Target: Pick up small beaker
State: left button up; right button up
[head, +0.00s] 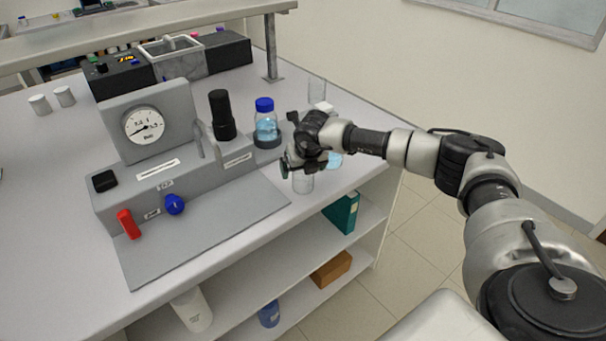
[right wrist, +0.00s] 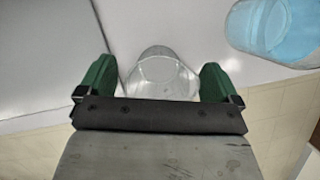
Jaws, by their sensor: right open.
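The small beaker (head: 303,183) is clear and looks empty. It stands upright near the front right edge of the bench, its upper part hidden by my right gripper (head: 304,165). In the right wrist view the beaker (right wrist: 160,70) shows between the two green fingers of the right gripper (right wrist: 158,82). The fingers are open, with a gap on each side of the glass. My left gripper is not in view.
A vessel of light blue liquid (right wrist: 270,28) stands close by the right finger. A blue-capped bottle (head: 266,124), a tall clear glass (head: 317,91) and the grey gauge rig (head: 150,185) are near. The bench edge lies just in front.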

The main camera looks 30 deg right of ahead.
jog(key=shift+w+f, duration=0.25)
jog(key=shift+f, duration=0.35)
jog(key=c, duration=1)
jog(key=shift+r, duration=0.15)
